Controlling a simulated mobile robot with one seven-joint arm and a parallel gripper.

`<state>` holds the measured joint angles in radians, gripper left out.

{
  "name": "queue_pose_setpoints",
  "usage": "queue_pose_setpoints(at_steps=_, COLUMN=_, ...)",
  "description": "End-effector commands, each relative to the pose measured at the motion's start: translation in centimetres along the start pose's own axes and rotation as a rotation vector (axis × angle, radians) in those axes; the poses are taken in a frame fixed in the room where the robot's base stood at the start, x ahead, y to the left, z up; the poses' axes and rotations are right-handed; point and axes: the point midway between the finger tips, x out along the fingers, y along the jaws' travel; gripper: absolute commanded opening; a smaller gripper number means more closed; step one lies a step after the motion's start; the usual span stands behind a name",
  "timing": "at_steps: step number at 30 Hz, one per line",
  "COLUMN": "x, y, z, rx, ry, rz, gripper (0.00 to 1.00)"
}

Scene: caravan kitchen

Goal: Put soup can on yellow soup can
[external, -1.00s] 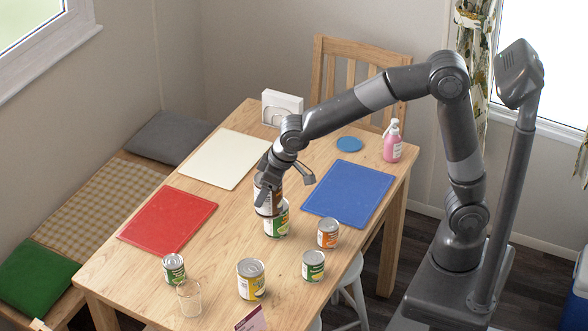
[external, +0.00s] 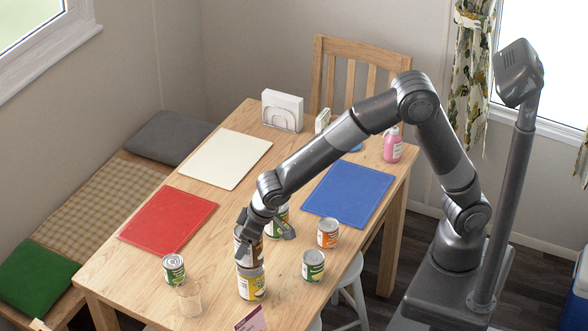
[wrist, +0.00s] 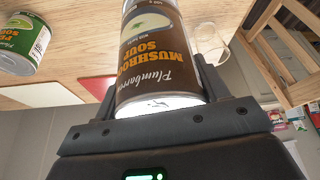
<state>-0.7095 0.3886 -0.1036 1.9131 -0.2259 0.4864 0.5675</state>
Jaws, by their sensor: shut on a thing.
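My gripper (external: 250,240) is shut on a soup can (external: 247,252), which the wrist view (wrist: 155,55) shows with a brown "mushroom soup" label. The can is roughly upright. In the external view it is directly over the yellow soup can (external: 251,287), which stands on the table. The held can's bottom meets or overlaps the yellow can's top in the picture; I cannot tell whether they touch. The yellow can's top is hidden, and I cannot pick it out in the wrist view.
A green can (external: 281,217) stands partly hidden behind my gripper. An orange can (external: 327,233) and a green can (external: 313,266) stand to the right. Another green can (external: 174,269) and a clear glass (external: 189,300) stand to the left. Red (external: 168,220) and blue mats (external: 348,194) lie farther back.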

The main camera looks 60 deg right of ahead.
Motion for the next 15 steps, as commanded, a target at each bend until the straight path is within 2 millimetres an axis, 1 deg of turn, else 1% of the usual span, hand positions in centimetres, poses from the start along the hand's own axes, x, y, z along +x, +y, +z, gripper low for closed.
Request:
queue_pose_setpoints(at_steps=1, x=0.8, y=0.0, z=0.3, rx=0.000, ry=-0.002, rz=0.001, gripper=0.30)
queue_pose_setpoints(at_steps=4, x=1.8, y=0.0, z=0.7, rx=0.000, ry=0.000, rz=0.001, gripper=0.30)
queue_pose_setpoints(at_steps=15, x=2.2, y=0.0, z=0.8, rx=0.000, ry=0.001, rz=0.000, gripper=0.30)
